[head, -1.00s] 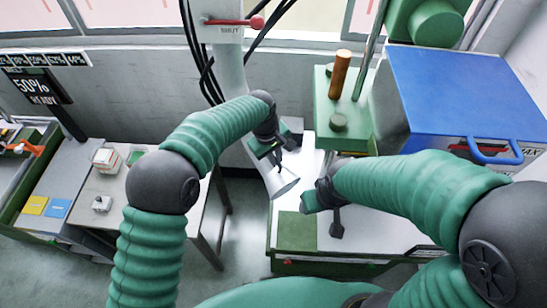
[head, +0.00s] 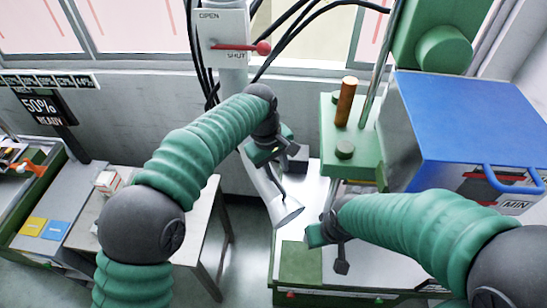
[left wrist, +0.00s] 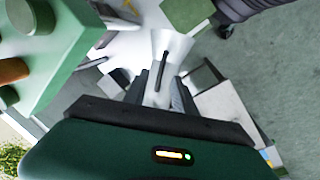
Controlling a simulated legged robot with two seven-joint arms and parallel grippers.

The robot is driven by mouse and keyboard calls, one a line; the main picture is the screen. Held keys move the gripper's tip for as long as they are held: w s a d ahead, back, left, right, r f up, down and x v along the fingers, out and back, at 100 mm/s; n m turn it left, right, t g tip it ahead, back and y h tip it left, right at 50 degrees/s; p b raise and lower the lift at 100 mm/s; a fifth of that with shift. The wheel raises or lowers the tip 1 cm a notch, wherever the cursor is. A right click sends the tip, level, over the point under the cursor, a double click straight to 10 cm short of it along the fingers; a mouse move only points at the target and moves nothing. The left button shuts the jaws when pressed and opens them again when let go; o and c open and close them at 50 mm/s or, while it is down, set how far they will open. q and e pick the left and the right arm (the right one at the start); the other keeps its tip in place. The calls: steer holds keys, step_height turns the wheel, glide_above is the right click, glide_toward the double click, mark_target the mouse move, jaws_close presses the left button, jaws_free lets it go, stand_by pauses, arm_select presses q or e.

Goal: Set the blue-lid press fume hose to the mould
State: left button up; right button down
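The fume hose is a pale grey arm ending in a flared hood (head: 287,212), which hangs over the white worktop, its mouth tilted down and right. My left gripper (head: 279,164) is just above the hose behind the hood. In the left wrist view its two dark fingers (left wrist: 158,92) stand apart, with the hood (left wrist: 178,45) and a thin dark bar beyond them. The blue-lid press (head: 465,110) stands at the right. I cannot make out the mould. My right gripper (head: 335,250) is over the worktop just right of the hood; its finger gap is unclear.
A green press plate (head: 365,160) with an orange cylinder (head: 346,100) is behind my right forearm. A red lever (head: 262,47) is on the wall panel. A green pad (head: 300,262) lies on the worktop's front left.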

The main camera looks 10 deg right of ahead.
arm_select(q)
step_height(320, 180, up, 8)
steer(key=shift+s+a, duration=0.25)
steer(key=shift+a, duration=0.2)
